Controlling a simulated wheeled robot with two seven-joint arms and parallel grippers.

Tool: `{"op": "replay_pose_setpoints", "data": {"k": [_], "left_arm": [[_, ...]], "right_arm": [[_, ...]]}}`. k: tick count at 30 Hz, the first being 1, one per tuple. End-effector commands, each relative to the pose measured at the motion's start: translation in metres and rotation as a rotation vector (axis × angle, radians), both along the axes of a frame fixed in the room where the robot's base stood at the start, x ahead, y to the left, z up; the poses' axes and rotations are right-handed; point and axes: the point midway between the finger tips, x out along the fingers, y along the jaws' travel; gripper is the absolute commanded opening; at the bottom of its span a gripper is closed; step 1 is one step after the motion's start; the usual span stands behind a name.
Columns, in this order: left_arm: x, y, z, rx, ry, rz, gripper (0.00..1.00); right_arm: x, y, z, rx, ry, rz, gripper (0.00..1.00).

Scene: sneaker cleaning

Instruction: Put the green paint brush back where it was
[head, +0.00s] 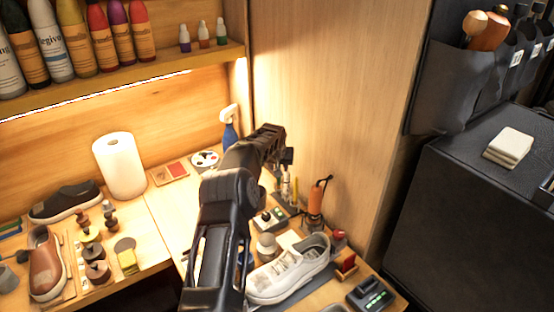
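One of my arms, which I take for the left, rises from the bottom edge left of centre and leans up to the right. Its gripper (287,156) is over the back of the bench, near the wooden side panel. The fingers are dark and seen edge-on, so I cannot tell whether they are open, shut or holding something. Just below them stand several slim upright tools (286,188), one of them yellowish, partly hidden by the gripper. I cannot make out a green paint brush. My other gripper is not in view.
A white sneaker (290,272), an orange-handled tool (315,205) and a black device (370,294) crowd the bench right of the arm. A blue spray bottle (229,130) and a paper towel roll (120,167) stand behind. The wooden panel (325,90) bounds the right.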

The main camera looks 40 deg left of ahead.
Motion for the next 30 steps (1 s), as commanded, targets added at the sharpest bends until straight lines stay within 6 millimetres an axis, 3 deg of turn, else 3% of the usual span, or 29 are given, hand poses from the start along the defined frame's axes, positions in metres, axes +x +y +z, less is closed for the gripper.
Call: {"op": "replay_pose_setpoints", "data": {"k": [5,18,30], "left_arm": [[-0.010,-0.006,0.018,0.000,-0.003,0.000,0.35],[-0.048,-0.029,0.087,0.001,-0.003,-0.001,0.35],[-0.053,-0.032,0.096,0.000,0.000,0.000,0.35]], "right_arm": [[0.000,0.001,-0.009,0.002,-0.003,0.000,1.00],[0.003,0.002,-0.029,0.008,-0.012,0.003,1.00],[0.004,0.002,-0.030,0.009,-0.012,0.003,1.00]]}}
